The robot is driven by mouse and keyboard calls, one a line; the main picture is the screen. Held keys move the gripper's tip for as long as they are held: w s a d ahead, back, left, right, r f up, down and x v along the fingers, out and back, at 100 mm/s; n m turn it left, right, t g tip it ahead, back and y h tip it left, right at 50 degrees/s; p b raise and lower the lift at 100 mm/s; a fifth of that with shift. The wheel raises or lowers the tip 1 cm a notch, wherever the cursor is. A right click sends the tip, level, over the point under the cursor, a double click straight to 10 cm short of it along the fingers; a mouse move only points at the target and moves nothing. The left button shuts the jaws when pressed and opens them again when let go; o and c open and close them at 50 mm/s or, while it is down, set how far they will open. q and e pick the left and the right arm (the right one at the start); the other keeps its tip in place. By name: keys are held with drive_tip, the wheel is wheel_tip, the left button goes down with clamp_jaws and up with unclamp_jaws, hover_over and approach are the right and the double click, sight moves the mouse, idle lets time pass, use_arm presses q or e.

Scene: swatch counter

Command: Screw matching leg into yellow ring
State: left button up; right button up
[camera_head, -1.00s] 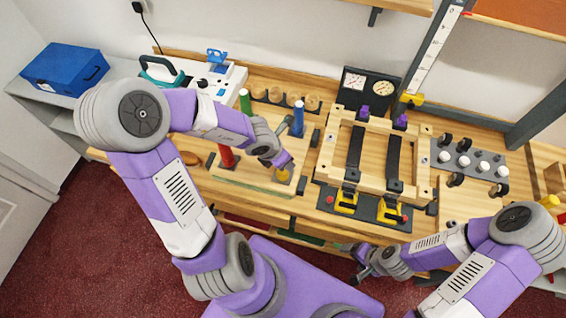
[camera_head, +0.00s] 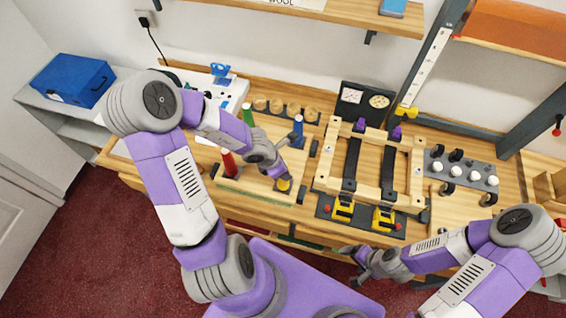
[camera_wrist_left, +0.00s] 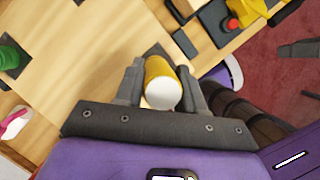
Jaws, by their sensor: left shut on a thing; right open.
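The yellow leg (camera_head: 283,185) stands at the front right corner of the wooden board (camera_head: 248,187). My left gripper (camera_head: 282,178) is shut on it, with a finger on each side. In the left wrist view the yellow leg (camera_wrist_left: 162,80) shows its pale round end between the fingers (camera_wrist_left: 161,88). I cannot make out the yellow ring; the leg's lower end is hidden. A red leg (camera_head: 229,164), a green leg (camera_head: 248,114) and a blue leg (camera_head: 298,126) stand upright at the other corners. My right gripper (camera_head: 358,262) is open and empty in front of the counter.
A wooden frame (camera_head: 327,165) with dark straps and yellow clamps (camera_head: 385,216) stands right of the board. Two gauges (camera_head: 364,98) stand behind it. A rack of white knobs (camera_head: 457,171) lies farther right. A blue box (camera_head: 72,80) sits at the far left.

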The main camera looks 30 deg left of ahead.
use_arm(q)
drive_tip(key=m+h+p, duration=0.1)
drive_tip(key=m+p, duration=0.1)
drive_tip(key=p, duration=0.3)
drive_tip(key=shift+r+m+g, duration=0.15)
drive_tip(key=shift+m+g, duration=0.25)
drive_tip(key=shift+f+m, duration=0.3)
drive_tip(key=shift+m, duration=0.7)
drive_tip(key=shift+d+r+m+g+h, duration=0.1)
drive_tip(key=shift+r+m+g+h, duration=0.1)
drive_tip(key=shift+m+g+h, duration=0.15)
drive_tip(key=shift+m+g+p, duration=0.25)
drive_tip(key=shift+m+p, duration=0.05)
drive_tip(key=shift+m, duration=0.15)
drive_tip(key=shift+f+m+g, duration=0.1)
drive_tip(key=shift+m+g, duration=0.2)
drive_tip(key=shift+m, duration=0.7)
drive_tip(key=m+g, duration=0.1)
drive_tip(key=m, duration=0.2)
